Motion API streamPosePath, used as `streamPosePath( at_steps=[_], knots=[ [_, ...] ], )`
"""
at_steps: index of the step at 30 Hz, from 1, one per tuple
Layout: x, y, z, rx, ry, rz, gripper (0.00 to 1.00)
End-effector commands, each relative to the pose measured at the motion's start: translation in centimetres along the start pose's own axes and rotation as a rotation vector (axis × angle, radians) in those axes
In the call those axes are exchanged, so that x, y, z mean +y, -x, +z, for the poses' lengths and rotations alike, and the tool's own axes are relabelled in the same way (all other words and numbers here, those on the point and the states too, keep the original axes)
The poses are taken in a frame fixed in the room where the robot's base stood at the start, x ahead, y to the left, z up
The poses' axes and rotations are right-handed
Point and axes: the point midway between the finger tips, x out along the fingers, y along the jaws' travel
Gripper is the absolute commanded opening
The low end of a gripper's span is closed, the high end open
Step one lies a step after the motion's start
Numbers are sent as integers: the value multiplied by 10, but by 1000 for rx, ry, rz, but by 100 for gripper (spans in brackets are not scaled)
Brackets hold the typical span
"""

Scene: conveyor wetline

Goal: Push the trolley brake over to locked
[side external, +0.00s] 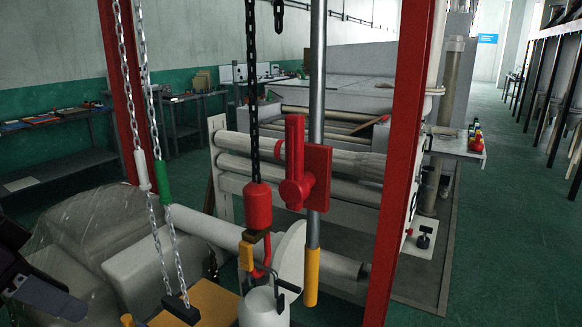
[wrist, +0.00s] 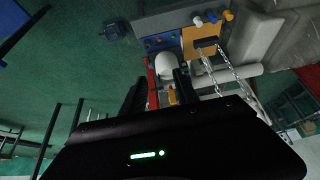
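A red lever (side external: 295,145), which looks like the trolley brake, stands upright on a round red hub beside a red plate (side external: 319,170). The plate sits at a grey pole (side external: 317,80) with a yellow lower end. My gripper (wrist: 161,84) shows in the wrist view as two dark fingers with a gap between them, open, with nothing visibly held. A red part (wrist: 152,82) shows beyond the gap; I cannot tell whether it is the brake. In the side external view a dark part at the lower left edge may be mine, apart from the lever.
Red posts (side external: 405,150) frame the lever on both sides. A black chain with a red weight (side external: 257,207) hangs just left of it. Pale chains (side external: 140,90) hang further left. A white cylinder (side external: 264,308) stands below; rollers (side external: 300,165) lie behind.

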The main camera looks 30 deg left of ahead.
Motion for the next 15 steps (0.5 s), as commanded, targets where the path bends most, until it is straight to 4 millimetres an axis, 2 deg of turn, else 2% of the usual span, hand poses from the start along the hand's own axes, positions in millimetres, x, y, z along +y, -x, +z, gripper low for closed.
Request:
streamPosePath(
  at_steps=[11, 15],
  knots=[
    [0, 0, 0, 0, 0, 0, 36],
    [8, 0, -6, -68, 27, 32, 11]
  ],
)
